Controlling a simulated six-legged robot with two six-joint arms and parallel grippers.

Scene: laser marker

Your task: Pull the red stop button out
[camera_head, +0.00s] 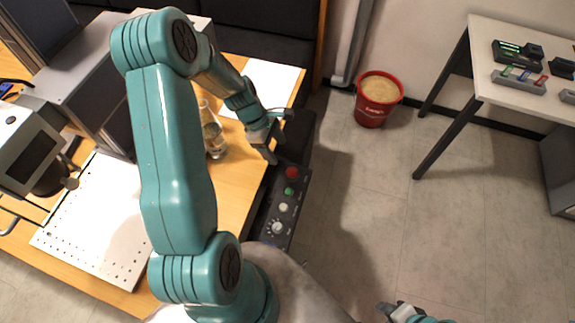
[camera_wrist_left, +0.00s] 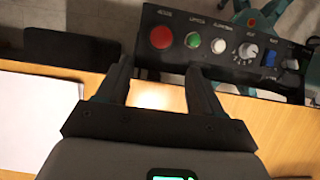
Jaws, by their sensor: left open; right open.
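The red stop button (camera_head: 291,173) is a round red knob at the far end of a black control panel (camera_head: 268,224) on the desk's right edge. It also shows in the left wrist view (camera_wrist_left: 162,37), at the left of the button row. My right gripper (camera_head: 392,308) is partly in view at the bottom edge of the head view, away from the panel.
A green button (camera_wrist_left: 193,40), a white button (camera_wrist_left: 219,46) and a knob (camera_wrist_left: 247,52) sit beside the red one. A glass vessel (camera_head: 213,135) stands on the desk near my left arm. A red bucket (camera_head: 369,116) stands on the floor.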

